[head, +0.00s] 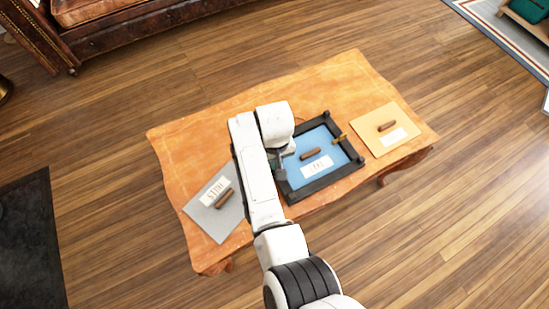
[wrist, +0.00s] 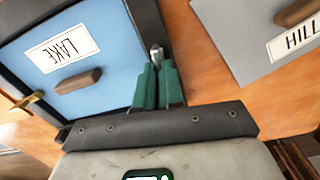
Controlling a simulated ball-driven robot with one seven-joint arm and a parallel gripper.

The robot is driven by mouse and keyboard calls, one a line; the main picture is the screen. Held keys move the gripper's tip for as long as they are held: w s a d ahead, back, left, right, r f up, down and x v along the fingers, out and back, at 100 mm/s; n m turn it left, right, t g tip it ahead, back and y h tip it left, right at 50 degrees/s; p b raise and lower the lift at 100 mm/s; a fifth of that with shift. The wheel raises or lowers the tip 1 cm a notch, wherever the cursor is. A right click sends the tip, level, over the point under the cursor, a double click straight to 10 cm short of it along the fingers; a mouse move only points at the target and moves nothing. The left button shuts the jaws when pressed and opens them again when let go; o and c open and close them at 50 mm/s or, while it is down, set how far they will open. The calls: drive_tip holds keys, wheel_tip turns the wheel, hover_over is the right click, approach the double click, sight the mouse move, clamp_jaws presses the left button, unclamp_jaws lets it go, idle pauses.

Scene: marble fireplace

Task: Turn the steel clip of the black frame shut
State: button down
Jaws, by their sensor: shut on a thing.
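The black frame (head: 346,176) lies on the table with a blue panel (head: 336,158) inside it. The panel has a white LAKE label and a brown handle. My gripper (wrist: 157,72) is at the frame's left side in the head view, its green fingers shut on the steel clip (wrist: 156,51). Only a small grey end of this clip shows past the fingertips in the wrist view; in the head view my arm and gripper hide it. I cannot tell how far it is turned. A brass clip (head: 340,139) sits on the opposite side of the frame; it also shows in the wrist view (wrist: 26,100).
A grey panel (head: 206,222) with a handle and label lies left of my arm. A yellow-orange panel (head: 372,124) with a handle lies right of the frame. The orange wooden table (head: 180,150) has bare room at its far left and back. Wooden floor surrounds it.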

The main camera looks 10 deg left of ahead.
drive_tip(key=m, duration=0.1)
drive_tip(key=m+p, duration=0.2)
drive_tip(key=shift+d+r+m, duration=0.1)
drive_tip(key=shift+d+m, duration=0.15)
drive_tip(key=shift+m, duration=0.05)
drive_tip(key=m, duration=0.1)
drive_tip(key=m+p, duration=0.1)
drive_tip(key=m, duration=0.1)
drive_tip(key=m+p, duration=0.1)
drive_tip(key=shift+d+m, duration=0.25)
drive_tip(key=shift+m, duration=0.05)
drive_tip(key=m+p, duration=0.1)
drive_tip(key=m, duration=0.3)
drive_tip(key=shift+d, duration=0.2)
drive_tip(key=shift+s+d+m+p, duration=0.1)
drive_tip(key=shift+m+p, duration=0.25)
drive_tip(key=shift+m, duration=0.65)
drive_tip(key=shift+s+d+m+p, duration=0.1)
drive_tip(key=shift+m+p, duration=0.25)
drive_tip(key=shift+m, duration=0.65)
drive_tip(key=c, duration=1.3)
unclamp_jaws()
drive_tip(key=shift+o, duration=0.2)
